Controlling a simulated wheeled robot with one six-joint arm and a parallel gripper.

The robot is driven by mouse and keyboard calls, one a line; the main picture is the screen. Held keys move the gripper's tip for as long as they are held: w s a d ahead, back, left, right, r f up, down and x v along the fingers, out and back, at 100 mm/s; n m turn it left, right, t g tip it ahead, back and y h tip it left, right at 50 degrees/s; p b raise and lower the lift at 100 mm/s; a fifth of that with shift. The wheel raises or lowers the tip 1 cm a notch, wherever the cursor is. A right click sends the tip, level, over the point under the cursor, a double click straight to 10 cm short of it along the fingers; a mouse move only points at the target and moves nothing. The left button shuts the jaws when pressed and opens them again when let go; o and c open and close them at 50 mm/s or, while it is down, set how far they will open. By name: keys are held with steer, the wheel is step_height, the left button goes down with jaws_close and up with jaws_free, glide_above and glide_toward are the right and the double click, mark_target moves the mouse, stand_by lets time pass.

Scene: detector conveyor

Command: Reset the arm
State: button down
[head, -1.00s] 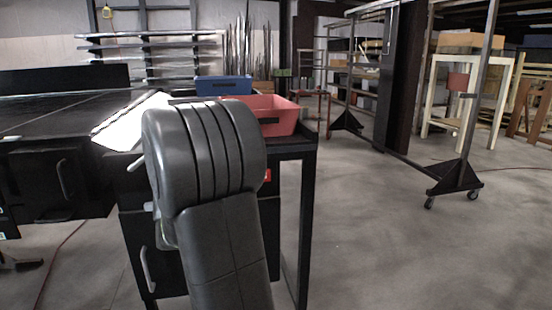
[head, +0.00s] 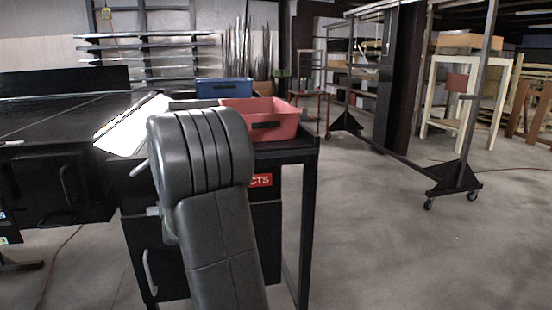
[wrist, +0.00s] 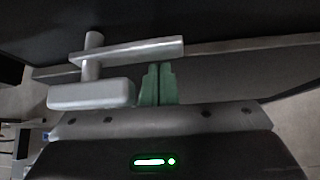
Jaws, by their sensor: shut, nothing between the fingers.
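My arm (head: 215,220) stands in the middle of the head view, in front of the black cabinet, with its dark grey elbow toward the bins. My gripper is hidden behind the arm in that view. In the wrist view my gripper (wrist: 157,68) shows as two green fingers, closed together with nothing between them. A pale grey handle-like bar (wrist: 140,50) lies close to the fingertips, just left of and beyond them. I cannot tell whether they touch.
A red bin (head: 285,130) and a blue bin (head: 222,88) sit on the black cabinet (head: 262,225). A white sloped panel (head: 128,128) lies left of them, beside the dark conveyor (head: 50,118). A wheeled metal frame (head: 465,160) stands at the right. The floor (head: 400,240) right of the cabinet is clear.

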steer(key=a+f+m+y+b, duration=0.1)
steer(key=a+m+y+b, duration=0.1)
steer(key=m+y+b, duration=0.1)
steer(key=s+a+f+m+y+b, duration=0.1)
steer(key=a+m+y+b, duration=0.1)
steer(key=m+y+b, duration=0.1)
steer(key=a+f+m+y+b, duration=0.2)
steer(key=y+b, duration=0.2)
steer(key=b, duration=0.1)
steer(key=shift+s+a+f+m+t, duration=0.1)
steer(key=shift+s+a+m+t, duration=0.1)
steer(key=shift+m+t, duration=0.2)
stand_by(0.6)
